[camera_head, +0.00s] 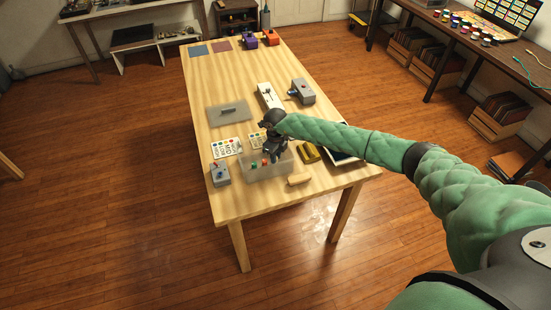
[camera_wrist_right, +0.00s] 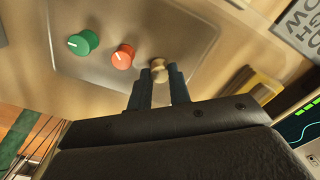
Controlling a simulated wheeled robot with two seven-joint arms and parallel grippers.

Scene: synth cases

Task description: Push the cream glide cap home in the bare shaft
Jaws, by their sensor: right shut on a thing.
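The cream cap (camera_wrist_right: 158,70) shows in the right wrist view between my right fingertips. My right gripper (camera_wrist_right: 157,84) is shut on it. In the head view my right gripper (camera_head: 273,157) points down at the translucent tray (camera_head: 268,173), and the cap is too small to make out there. The wrist view also shows the tray (camera_wrist_right: 100,22) below, with a green cap (camera_wrist_right: 83,42) and an orange-red cap (camera_wrist_right: 123,56) beside the cream one. I cannot tell whether the cream cap still touches the tray. No bare shaft can be clearly made out. My left gripper is not in view.
A grey box with small coloured tops (camera_head: 220,174) stands left of the tray. A white slotted unit (camera_head: 269,96) and a grey box (camera_head: 302,91) stand behind. A yellow-brown block (camera_head: 308,153) and a wooden piece (camera_head: 299,180) lie right of it.

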